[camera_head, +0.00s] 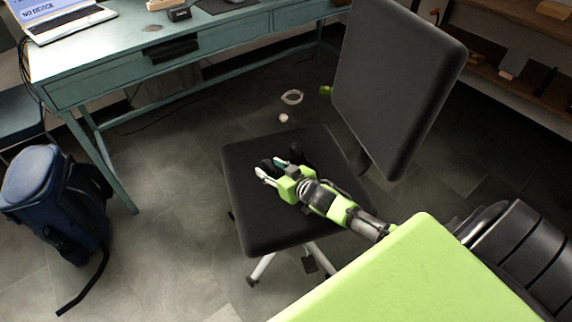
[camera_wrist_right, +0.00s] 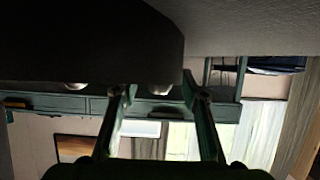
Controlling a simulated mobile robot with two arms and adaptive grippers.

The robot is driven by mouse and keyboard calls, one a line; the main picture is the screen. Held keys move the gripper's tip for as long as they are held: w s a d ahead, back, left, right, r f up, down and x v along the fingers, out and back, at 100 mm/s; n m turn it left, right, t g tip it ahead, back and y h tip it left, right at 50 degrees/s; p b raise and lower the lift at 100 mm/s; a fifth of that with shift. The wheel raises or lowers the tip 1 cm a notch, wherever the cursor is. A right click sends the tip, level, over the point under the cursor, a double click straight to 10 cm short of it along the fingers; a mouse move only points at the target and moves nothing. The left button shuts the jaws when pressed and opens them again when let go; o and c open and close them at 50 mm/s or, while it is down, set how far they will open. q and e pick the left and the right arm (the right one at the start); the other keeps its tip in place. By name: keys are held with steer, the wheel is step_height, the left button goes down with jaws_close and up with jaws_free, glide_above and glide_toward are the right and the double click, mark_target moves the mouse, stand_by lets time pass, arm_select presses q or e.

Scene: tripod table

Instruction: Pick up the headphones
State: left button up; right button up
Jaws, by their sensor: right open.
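The black headphones (camera_head: 297,153) seem to lie on the dark seat of the office chair (camera_head: 262,225). They blend into the seat and are partly hidden by my right gripper (camera_head: 270,167). That gripper is low over the seat, right at the headphones, with its two fingers apart. In the right wrist view the fingers of my right gripper (camera_wrist_right: 158,88) are spread with nothing clearly between them. A large dark shape fills the upper left of that view; I cannot tell whether it is the headphones. Contact cannot be made out. My left gripper is not in view.
The chair's backrest (camera_head: 398,85) rises behind the seat on the right. A teal desk (camera_head: 110,75) with a laptop (camera_head: 62,18) stands at the back left. A blue backpack (camera_head: 50,200) is on the floor at left.

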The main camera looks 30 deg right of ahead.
jaws_close()
